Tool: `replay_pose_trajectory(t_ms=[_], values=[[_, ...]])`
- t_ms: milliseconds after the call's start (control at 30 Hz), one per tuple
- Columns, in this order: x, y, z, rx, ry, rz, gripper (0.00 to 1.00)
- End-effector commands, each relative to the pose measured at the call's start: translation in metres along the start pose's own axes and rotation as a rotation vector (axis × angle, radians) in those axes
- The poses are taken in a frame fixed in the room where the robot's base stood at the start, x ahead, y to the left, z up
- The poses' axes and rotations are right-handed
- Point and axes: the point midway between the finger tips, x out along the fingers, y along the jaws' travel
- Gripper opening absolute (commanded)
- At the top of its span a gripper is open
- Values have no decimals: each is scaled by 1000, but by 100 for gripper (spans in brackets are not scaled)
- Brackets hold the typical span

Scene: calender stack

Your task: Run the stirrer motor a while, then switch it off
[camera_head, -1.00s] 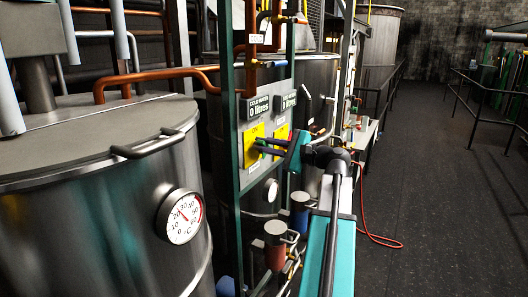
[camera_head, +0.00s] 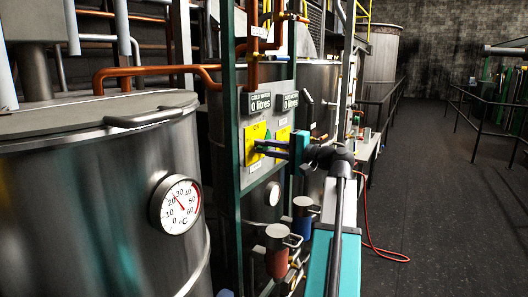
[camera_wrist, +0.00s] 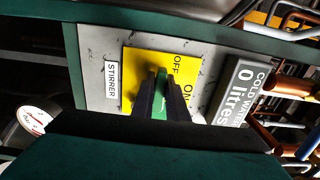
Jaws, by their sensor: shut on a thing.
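The stirrer switch is a green handle (camera_wrist: 160,98) on a yellow plate (camera_head: 249,150). The plate also shows in the wrist view (camera_wrist: 133,72), with OFF and ON marks and a white STIRRER label (camera_wrist: 111,79) beside it. My gripper (camera_head: 263,148) is at this plate, its dark fingers shut on the green handle. In the wrist view the fingers (camera_wrist: 160,102) stand on both sides of the handle and hide part of it. I cannot tell for certain which mark the handle points to.
A COLD WATER display (camera_head: 258,102) reading 0 litres sits above the plate. A second yellow plate (camera_head: 283,135) is close on the right. A green frame post (camera_head: 230,150) and a steel tank (camera_head: 90,190) with a dial (camera_head: 180,205) stand left. The floor at right (camera_head: 440,200) is clear.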

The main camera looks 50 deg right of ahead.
Motion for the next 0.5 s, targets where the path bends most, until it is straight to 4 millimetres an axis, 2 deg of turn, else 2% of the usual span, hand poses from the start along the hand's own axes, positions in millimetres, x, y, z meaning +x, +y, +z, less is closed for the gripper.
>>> replay_pose_trajectory(t_ms=[433, 467, 500], values=[[0, 2, 1, -11, -1, 3, 0], [0, 2, 0, -10, -1, 4, 18], [0, 2, 0, -10, -1, 3, 25]])
